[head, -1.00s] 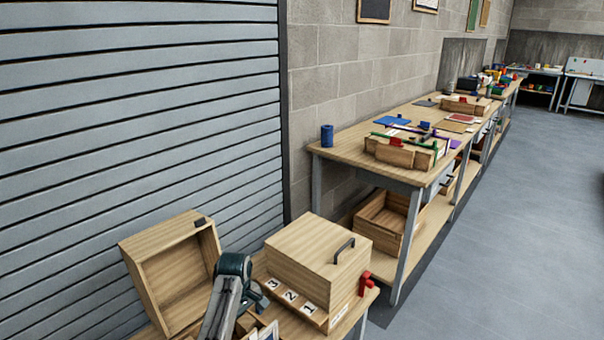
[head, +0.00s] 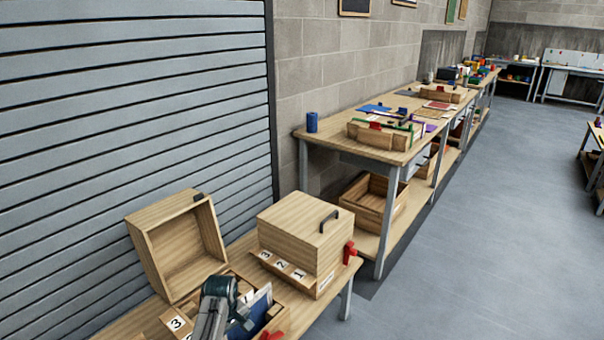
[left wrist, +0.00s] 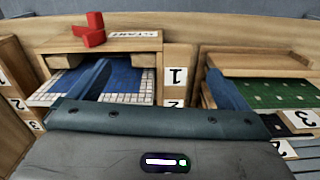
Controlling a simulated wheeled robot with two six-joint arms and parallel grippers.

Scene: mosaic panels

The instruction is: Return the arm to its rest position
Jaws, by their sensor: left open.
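My left arm rises from the bottom of the head view. Its dark teal wrist and left gripper (head: 238,318) are over an open wooden box (head: 170,322) with numbered edges. In the left wrist view the two blue fingers of the left gripper (left wrist: 160,88) are wide apart, with nothing between them. Beyond the left finger is a blue and white gridded panel (left wrist: 130,82) in a wooden frame. Beyond the right finger is a green panel (left wrist: 275,95). I cannot tell whether the fingers touch anything. My right gripper is not in view.
A raised wooden lid (head: 180,245) stands behind the open box. A closed wooden box (head: 300,230) with a black handle and red clamp (head: 349,252) is to the right. A long workbench (head: 345,145) runs along the wall.

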